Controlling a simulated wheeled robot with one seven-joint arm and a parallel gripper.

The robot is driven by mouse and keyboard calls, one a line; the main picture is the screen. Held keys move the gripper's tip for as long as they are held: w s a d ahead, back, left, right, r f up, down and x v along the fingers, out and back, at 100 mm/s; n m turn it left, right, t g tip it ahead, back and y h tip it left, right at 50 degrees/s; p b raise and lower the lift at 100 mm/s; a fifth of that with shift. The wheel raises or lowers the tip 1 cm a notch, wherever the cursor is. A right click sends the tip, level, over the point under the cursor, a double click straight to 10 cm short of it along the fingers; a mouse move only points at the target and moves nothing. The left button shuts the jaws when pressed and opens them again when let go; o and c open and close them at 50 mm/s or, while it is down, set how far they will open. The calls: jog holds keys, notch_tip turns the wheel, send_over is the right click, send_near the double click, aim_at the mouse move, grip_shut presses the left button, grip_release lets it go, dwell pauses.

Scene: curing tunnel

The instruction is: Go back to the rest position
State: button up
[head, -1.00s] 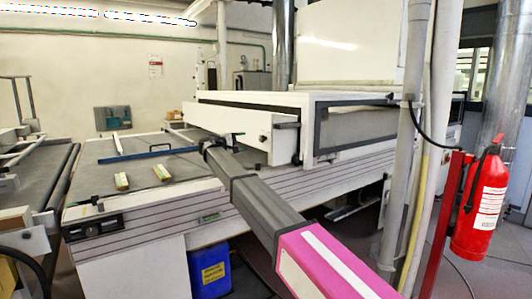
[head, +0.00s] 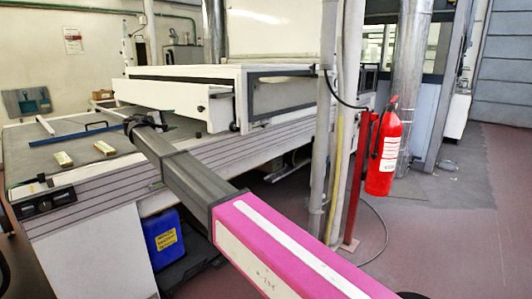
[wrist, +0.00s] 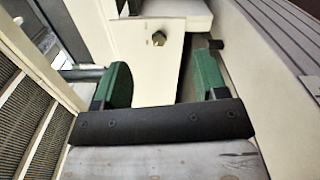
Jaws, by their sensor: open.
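My gripper (wrist: 161,80) shows in the wrist view with its two green fingers wide apart. Nothing is held between them. In the head view my pink and grey arm reaches from the bottom right to the white machine's table (head: 100,185). The gripper end there is small and dark, near the table's far side by the machine housing (head: 190,103), and its fingers cannot be made out.
A grey post (head: 321,150), a red stand (head: 358,180) and a fire extinguisher (head: 386,150) stand right of the arm. Open floor (head: 450,230) lies further right.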

jog(key=s+d+f+m+g+y, duration=0.2)
jog(key=d+f+g, duration=0.2)
jog(key=d+f, duration=1.3)
jog(key=s+d+f+m+g+y, duration=0.2)
jog(key=s+d+f+g, duration=0.15)
jog(key=d+f, duration=1.4)
jog(key=s+d+f+m+g+y, duration=0.2)
jog(key=s+d+f, duration=0.2)
jog(key=s+d, duration=0.5)
jog(key=s+d+f+m+g+y, duration=0.2)
jog(key=s+d+f, duration=0.3)
jog(key=s+d, duration=0.4)
jog(key=s+d+f+m+g+y, duration=0.2)
jog(key=s+d+f+m+y, duration=0.1)
jog(key=s+d, duration=0.6)
jog(key=shift+s+f+m+y, duration=0.3)
jog(key=shift+s+f+m, duration=0.15)
jog(key=shift+f, duration=0.3)
